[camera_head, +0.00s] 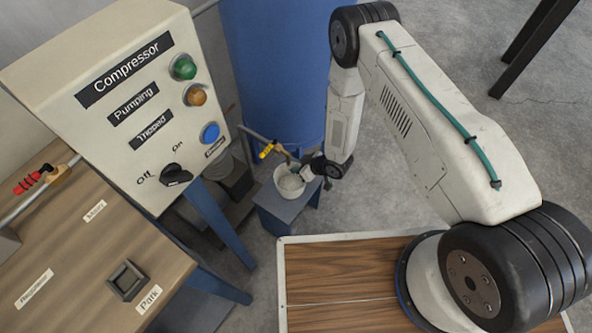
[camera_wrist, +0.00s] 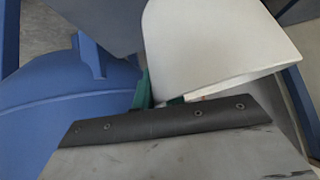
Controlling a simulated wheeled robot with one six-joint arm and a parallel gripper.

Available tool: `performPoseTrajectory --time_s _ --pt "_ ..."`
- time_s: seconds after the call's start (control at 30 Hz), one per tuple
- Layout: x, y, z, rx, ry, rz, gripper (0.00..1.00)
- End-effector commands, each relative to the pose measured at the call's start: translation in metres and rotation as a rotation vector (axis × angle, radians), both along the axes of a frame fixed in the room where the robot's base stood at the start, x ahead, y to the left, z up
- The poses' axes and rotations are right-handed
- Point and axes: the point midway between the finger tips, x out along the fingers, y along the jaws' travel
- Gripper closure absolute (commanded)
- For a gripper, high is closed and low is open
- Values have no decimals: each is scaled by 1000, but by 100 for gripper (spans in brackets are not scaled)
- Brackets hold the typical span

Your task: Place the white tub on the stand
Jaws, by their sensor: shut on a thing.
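The white tub (camera_head: 290,184) is upright below the tap, over the top of the small blue-grey stand (camera_head: 291,217). I cannot tell whether its base touches the stand. My gripper (camera_head: 309,173) reaches in from the right and is shut on the tub's right side. In the wrist view the tub (camera_wrist: 212,45) fills the upper middle, with green parts of my gripper (camera_wrist: 155,95) against its lower edge. The fingertips are mostly hidden.
A brass tap with a yellow handle (camera_head: 267,151) juts from the blue tank (camera_head: 275,75) close above the tub. The Compressor panel (camera_head: 110,90) and wooden bench (camera_head: 75,250) stand at left. Open concrete floor (camera_head: 420,60) lies at right.

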Motion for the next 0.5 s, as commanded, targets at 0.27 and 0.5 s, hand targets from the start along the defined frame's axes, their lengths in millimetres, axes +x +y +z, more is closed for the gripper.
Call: performPoseTrajectory --time_s 0.27,0.5 --pt "14 6 -17 -2 3 0 100" --pt "15 6 -37 -1 1 0 100"
